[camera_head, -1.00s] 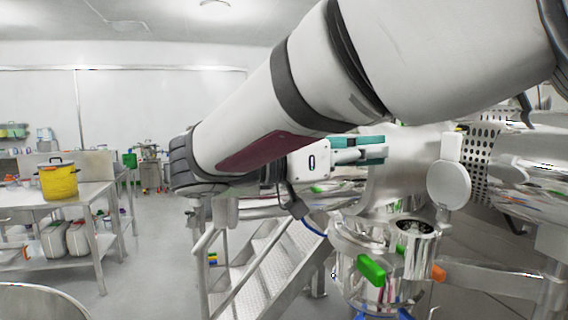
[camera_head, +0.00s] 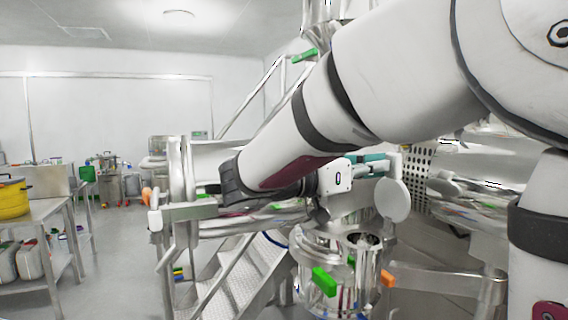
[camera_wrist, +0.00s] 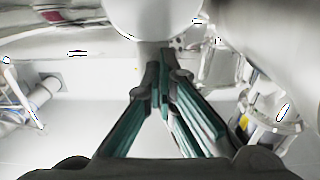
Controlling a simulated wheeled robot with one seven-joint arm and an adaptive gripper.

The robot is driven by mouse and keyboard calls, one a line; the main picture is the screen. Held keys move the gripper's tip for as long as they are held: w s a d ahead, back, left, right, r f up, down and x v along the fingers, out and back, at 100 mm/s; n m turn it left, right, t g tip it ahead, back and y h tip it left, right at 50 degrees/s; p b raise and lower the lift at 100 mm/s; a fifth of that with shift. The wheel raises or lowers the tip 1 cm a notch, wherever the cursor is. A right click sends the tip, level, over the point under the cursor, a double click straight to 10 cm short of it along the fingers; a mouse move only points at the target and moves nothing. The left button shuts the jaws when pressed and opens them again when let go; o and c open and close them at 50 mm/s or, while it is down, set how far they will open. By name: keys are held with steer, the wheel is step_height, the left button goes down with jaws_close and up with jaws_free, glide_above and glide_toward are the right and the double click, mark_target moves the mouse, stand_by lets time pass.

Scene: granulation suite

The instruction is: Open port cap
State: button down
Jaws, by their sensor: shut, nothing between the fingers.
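A round pale grey disc (camera_head: 393,200), which looks like the port cap, stands upright at the right of a dark round port opening (camera_head: 363,240). The opening is on top of a shiny steel vessel fitting (camera_head: 335,268) and is uncovered. My gripper (camera_head: 385,164), with teal fingers, is just above and left of the disc in the head view. In the wrist view my gripper (camera_wrist: 158,68) is shut and empty, its fingertips together below a large pale rounded surface (camera_wrist: 155,18). I cannot tell whether the fingertips touch that surface or the disc.
A green handle (camera_head: 324,282) and an orange handle (camera_head: 388,278) stick out from the fitting. Steel stairs with rails (camera_head: 225,275) stand left of it. A perforated guard (camera_head: 419,178) is behind at the right. A table with a yellow pot (camera_head: 12,198) is at far left, with open floor between.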

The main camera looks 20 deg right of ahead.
mark_target(388, 156)
steer(key=d+y, duration=0.2)
steer(key=d+y+b, duration=0.1)
steer(key=d+y, duration=0.1)
steer(key=d, duration=0.1)
steer(key=shift+w+d+r+y, duration=0.1)
steer(key=shift+d+r+y, duration=0.1)
steer(key=shift+y, duration=0.1)
